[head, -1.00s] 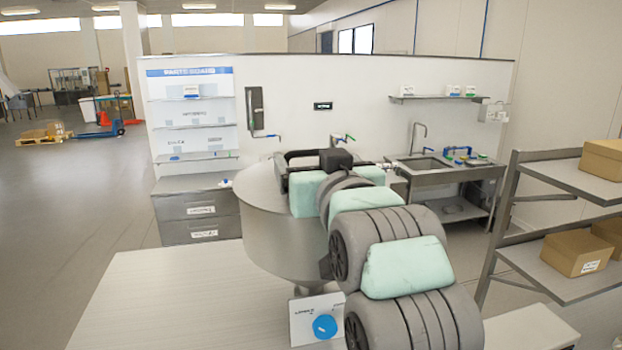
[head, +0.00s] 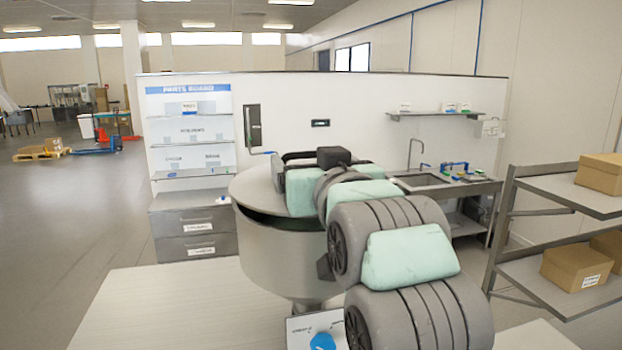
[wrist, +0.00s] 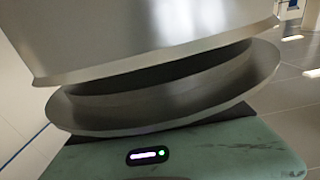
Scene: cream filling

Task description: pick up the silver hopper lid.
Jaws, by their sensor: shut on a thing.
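The silver hopper lid (head: 256,188) is a round metal disc, raised a little off the silver hopper (head: 280,260), with a dark gap between them at the left and front. In the wrist view the lid (wrist: 110,118) and the hopper's metal wall (wrist: 140,40) stand apart, with a dark opening between. My gripper (head: 282,172) is above the lid in the head view and shut on it; my wrist and arm hide the grip itself and the lid's right part.
A white panel with a blue dial (head: 322,341) sits below the hopper on the pale table (head: 170,305). A shelf rack with cardboard boxes (head: 575,267) stands at the right. A sink bench (head: 445,184) and a drawer cabinet (head: 192,233) stand behind.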

